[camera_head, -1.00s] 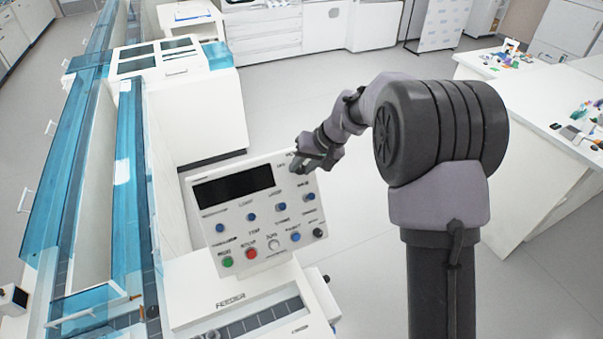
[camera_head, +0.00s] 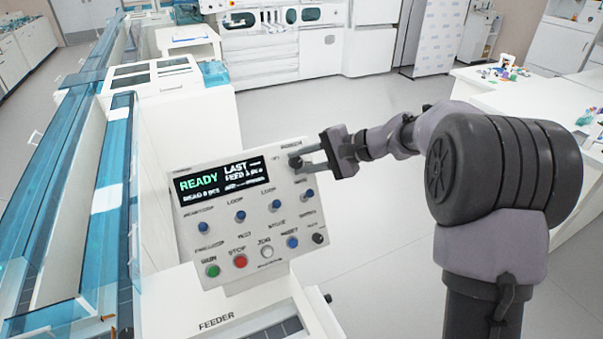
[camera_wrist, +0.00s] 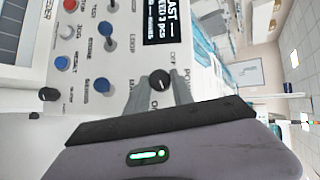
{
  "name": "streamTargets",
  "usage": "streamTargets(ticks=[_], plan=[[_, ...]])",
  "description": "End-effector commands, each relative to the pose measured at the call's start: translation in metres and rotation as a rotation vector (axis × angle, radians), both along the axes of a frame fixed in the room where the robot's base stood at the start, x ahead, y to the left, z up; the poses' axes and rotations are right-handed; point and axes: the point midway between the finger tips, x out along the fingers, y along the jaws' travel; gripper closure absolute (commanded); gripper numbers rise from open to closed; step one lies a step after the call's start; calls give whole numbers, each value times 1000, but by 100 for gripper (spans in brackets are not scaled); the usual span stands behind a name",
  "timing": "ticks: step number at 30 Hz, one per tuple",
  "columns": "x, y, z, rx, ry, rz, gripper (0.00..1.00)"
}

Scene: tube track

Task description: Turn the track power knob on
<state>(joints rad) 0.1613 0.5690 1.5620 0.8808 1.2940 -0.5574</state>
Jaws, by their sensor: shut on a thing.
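The white control panel (camera_head: 217,242) stands upright and slightly tilted at the centre left in the head view. Its display (camera_head: 222,187) is lit and reads READY, with LAST FEED text beside it. The black power knob (camera_wrist: 159,80), with a white pointer line, sits near OFF and ON labels in the wrist view. My gripper (camera_head: 301,160) is at the panel's upper right corner, shut on the knob. In the wrist view its two fingers (camera_wrist: 160,88) lie on either side of the knob. The fingers hide part of the lettering.
Below the display are several blue knobs (camera_head: 240,216), a green button (camera_head: 212,270), a red button (camera_head: 240,261) and a black knob (camera_head: 318,238). A track with blue clear covers (camera_head: 112,215) runs along the left.

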Motion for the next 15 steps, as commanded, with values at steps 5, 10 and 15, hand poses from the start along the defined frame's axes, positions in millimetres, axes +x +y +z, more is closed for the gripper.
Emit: streamTargets(ticks=[5,10,15], plan=[[-1,-1,-6,114,46,-72,100],[-1,-1,-6,203,83,-128,100],[-2,-1,-5,267,110,-167,100]])
